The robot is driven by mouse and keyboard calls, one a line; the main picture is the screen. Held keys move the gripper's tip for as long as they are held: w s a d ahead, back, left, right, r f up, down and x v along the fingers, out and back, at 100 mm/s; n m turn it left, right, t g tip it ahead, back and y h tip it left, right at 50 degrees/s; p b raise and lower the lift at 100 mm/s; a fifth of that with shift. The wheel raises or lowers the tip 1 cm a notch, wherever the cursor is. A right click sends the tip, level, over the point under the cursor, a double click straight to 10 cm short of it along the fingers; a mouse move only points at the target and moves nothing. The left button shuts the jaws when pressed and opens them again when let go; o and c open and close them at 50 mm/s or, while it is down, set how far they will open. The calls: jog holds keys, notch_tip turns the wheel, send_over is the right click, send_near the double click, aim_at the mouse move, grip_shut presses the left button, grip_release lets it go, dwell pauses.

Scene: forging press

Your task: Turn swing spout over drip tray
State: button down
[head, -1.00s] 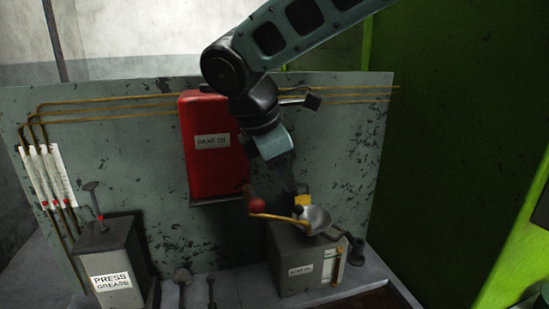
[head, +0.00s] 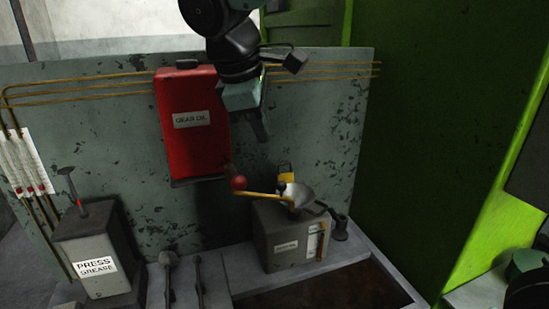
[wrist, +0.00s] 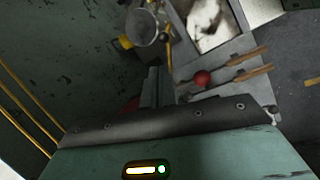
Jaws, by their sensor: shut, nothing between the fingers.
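A grey box (head: 285,240) with a white label stands on the bench at the foot of the panel. The shallow drip tray (head: 375,258) with a brown floor lies in front. My gripper (head: 265,138) is shut and empty, above and left of the funnel, apart from it. Its fingers also show in the wrist view (wrist: 156,84).
A red gear oil tank (head: 192,138) hangs on the panel, left of my gripper. A press grease box (head: 95,250) with a plunger stands at left. A green wall closes the right side.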

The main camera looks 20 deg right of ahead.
jog(key=w+d+f+m+t+y, duration=0.15)
jog(key=w+d+m, duration=0.35)
jog(key=m, duration=1.2)
notch_tip(320, 180, down, 10)
jog(key=s+p, duration=0.1)
jog(key=p, duration=0.4)
jog(key=shift+d+f+y, duration=0.2)
jog(key=shift+d+y, duration=0.05)
jog(key=shift+y, duration=0.1)
jog(key=shift+s+f+b, duration=0.1)
jog(key=shift+s+b, duration=0.05)
jog(key=shift+b, duration=0.15)
